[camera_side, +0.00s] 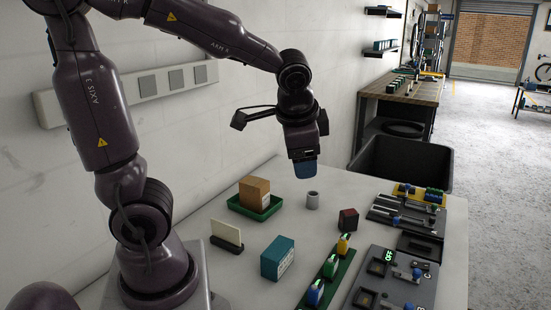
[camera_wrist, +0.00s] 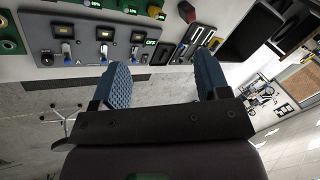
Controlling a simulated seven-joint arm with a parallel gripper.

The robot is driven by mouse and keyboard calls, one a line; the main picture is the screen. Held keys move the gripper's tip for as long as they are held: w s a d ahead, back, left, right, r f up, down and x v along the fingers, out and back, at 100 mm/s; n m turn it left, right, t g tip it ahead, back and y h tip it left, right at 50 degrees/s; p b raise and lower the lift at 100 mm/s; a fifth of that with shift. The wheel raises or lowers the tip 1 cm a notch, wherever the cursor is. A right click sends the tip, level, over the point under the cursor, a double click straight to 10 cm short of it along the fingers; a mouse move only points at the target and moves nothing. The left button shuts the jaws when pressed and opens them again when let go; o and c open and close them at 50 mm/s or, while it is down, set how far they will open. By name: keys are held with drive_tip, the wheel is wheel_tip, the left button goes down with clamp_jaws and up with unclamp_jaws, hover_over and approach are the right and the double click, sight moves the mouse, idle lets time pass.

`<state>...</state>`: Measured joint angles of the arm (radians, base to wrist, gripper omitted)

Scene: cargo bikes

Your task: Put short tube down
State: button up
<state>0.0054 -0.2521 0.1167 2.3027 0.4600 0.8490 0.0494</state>
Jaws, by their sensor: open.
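The short tube (camera_side: 313,202) is a small grey cylinder standing upright on the white table in the side view. Its open top faces up. My gripper (camera_side: 306,171) is above the tube, apart from it, with its blue fingers pointing down. In the wrist view my gripper (camera_wrist: 160,76) has its two blue finger pads spread wide with nothing between them. I cannot make out the tube in the wrist view.
A green tray (camera_side: 240,206) with a brown box stands left of the tube. A dark red block (camera_side: 348,220), a teal box (camera_side: 277,258) and a white card in a holder (camera_side: 227,236) are nearby. Switch panels (camera_side: 372,292) fill the right edge, beside a black bin (camera_side: 405,160).

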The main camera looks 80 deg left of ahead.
drive_tip(key=s+d+r+n+t+h, duration=0.2)
drive_tip(key=s+d+r+h, duration=0.1)
drive_tip(key=s+d, duration=0.4)
drive_tip(key=shift+s+d+r+t+h, duration=0.2)
drive_tip(key=shift+d+t+h, duration=0.2)
drive_tip(key=shift+d, duration=0.45)
